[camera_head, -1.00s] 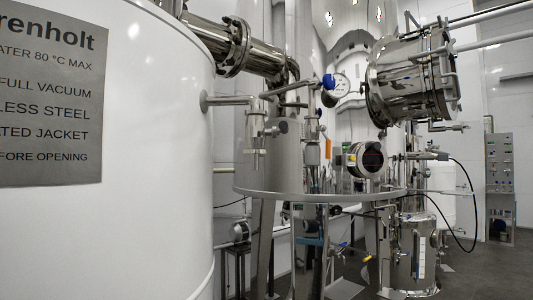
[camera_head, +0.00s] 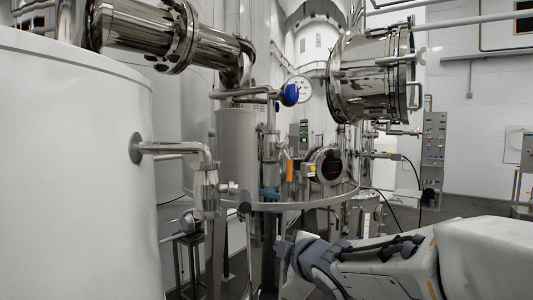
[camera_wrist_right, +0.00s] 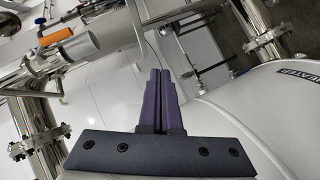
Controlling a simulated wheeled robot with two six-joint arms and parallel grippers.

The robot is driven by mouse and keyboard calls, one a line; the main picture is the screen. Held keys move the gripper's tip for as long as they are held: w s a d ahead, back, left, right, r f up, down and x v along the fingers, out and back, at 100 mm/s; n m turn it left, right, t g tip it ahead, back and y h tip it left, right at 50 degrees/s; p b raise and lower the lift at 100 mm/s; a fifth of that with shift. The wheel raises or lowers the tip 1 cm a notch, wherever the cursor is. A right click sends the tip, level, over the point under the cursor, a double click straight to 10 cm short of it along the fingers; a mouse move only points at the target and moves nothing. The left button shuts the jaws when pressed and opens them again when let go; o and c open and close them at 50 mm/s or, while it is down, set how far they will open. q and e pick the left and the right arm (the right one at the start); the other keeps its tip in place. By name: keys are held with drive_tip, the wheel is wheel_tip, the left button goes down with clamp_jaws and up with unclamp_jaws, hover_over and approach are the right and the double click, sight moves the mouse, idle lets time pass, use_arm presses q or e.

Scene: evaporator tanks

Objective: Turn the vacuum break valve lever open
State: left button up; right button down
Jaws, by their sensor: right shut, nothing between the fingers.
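An orange lever handle (camera_head: 290,170) hangs down beside a vertical steel pipe in the middle of the head view. An orange handle also shows at the upper left of the wrist view (camera_wrist_right: 55,37). A blue knob (camera_head: 290,95) sits higher on the same pipework. No label tells which one is the vacuum break valve. My right gripper (camera_head: 281,246) is low in the head view, below the orange lever and apart from it. Its purple fingers (camera_wrist_right: 160,75) are shut together and empty in the wrist view. My left gripper is not in view.
A white tank (camera_head: 75,170) fills the left, with a steel pipe and valve (camera_head: 207,185) jutting from it. A round platform rim (camera_head: 305,207) lies above my right gripper. A round gauge (camera_head: 326,166) and a steel drum (camera_head: 372,75) stand to the right.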

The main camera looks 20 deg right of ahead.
drive_tip(key=w+d+r+n+t+p, duration=0.1)
drive_tip(key=d+r+n+t+p, duration=0.3)
drive_tip(key=r, duration=0.9)
drive_tip(key=p, duration=0.3)
approach(289, 173)
drive_tip(key=w+a, duration=0.4)
drive_tip(key=shift+w+d+r+g+p, duration=0.2)
drive_tip(key=shift+w+d+p, duration=0.25)
drive_tip(key=shift+p, duration=0.1)
drive_tip(key=shift+w+d+r+g+p, duration=0.2)
drive_tip(key=shift+w+d+p, duration=0.25)
drive_tip(key=shift+d+p, duration=0.1)
drive_tip(key=shift+w+d+f+p, duration=0.2)
drive_tip(key=shift+w+d+p, duration=0.15)
drive_tip(key=shift+w, duration=0.15)
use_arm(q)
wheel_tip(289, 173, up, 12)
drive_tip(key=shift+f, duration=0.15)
